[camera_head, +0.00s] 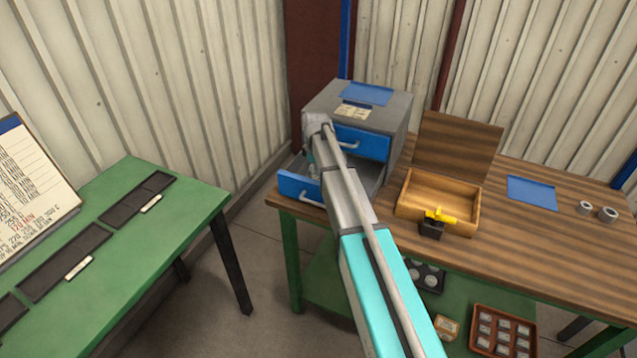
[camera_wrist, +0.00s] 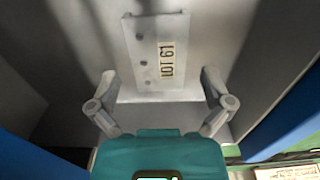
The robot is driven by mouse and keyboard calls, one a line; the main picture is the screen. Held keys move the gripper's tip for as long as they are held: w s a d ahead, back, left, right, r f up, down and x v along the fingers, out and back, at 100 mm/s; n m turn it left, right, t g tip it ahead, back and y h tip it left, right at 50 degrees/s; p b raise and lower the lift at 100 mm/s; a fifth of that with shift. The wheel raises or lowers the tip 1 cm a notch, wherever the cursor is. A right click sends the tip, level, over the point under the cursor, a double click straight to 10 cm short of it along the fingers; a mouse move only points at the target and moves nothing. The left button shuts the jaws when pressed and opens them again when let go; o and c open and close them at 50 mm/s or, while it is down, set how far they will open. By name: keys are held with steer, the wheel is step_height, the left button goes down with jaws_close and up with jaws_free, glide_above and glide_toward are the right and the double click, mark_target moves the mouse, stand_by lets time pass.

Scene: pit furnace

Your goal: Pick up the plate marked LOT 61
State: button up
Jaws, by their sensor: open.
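The plate marked LOT 61 (camera_wrist: 143,60) is a flat grey piece with a cream label and several dark holes. In the wrist view it lies on the grey floor of the open lower drawer, ahead of my gripper. My gripper (camera_wrist: 157,85) is open, its two fingers spread to either side of the plate's near end. I cannot tell how far above the plate the fingers are. In the head view my arm reaches over the open blue-fronted drawer (camera_head: 298,187) of the grey cabinet (camera_head: 385,104), and the plate is hidden there.
The drawer walls (camera_wrist: 262,70) stand close on both sides.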

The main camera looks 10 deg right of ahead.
steer(key=shift+f+b, duration=0.45)
steer(key=shift+f, duration=0.25)
steer(key=c, duration=1.3)
steer(key=shift+o, duration=0.2)
steer(key=shift+r, duration=0.15)
step_height(320, 180, up, 2)
steer(key=p, duration=0.3)
steer(key=shift+r, duration=0.25)
steer(key=s+r+p, duration=0.3)
steer(key=s, duration=0.1)
steer(key=s+d+r+p, duration=0.1)
steer(key=s+r+p, duration=0.2)
steer(key=s+r, duration=0.1)
steer(key=s+r+p, duration=0.3)
steer(key=s+p, duration=0.1)
steer(key=s, duration=0.2)
steer(key=shift+d+r, duration=0.15)
steer(key=shift+d, duration=0.1)
